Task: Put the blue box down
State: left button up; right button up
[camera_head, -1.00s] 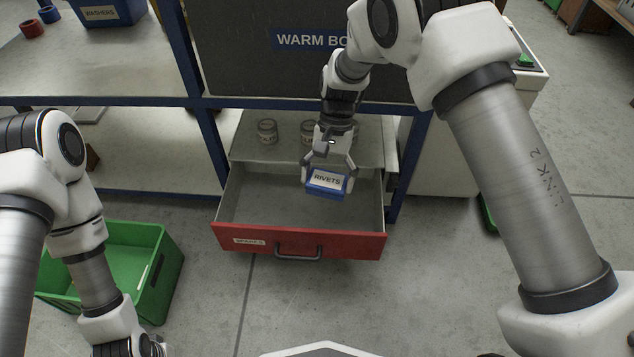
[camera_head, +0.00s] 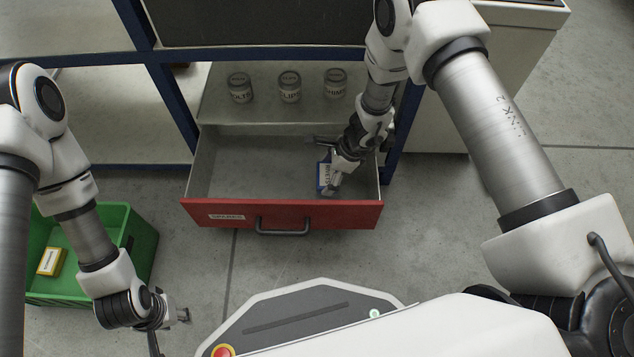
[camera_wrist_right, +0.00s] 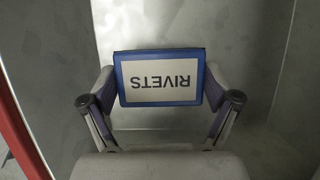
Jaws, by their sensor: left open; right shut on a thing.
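The blue box (camera_head: 322,176) with a white RIVETS label is in the right part of the open red-fronted drawer (camera_head: 222,177). In the right wrist view the blue box (camera_wrist_right: 160,78) sits between both fingers, its label facing the camera. My right gripper (camera_head: 335,172) is shut on it, reaching down into the drawer. I cannot tell whether the box touches the drawer floor. My left gripper (camera_head: 180,316) is open and empty at the lower left, outside the drawer, right of the green crate.
Several labelled jars, one of them this jar (camera_head: 289,87), stand behind the drawer. The drawer's left and middle floor is bare. A green crate (camera_head: 143,246) on the floor at left holds a yellow box (camera_head: 50,262). Blue rack posts (camera_head: 178,110) flank the drawer.

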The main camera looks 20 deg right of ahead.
notch_tip(320, 180, down, 6)
jog(key=shift+r+b, duration=0.25)
jog(key=shift+b, duration=1)
jog(key=shift+r, duration=0.15)
jog(key=shift+c, duration=0.6)
jog(key=o, duration=1.1)
jog(key=shift+r, duration=0.15)
jog(key=p+v, duration=0.6)
jog(key=v, duration=0.5)
jog(key=shift+d+r+p, duration=0.25)
jog(key=shift+r+p, duration=0.05)
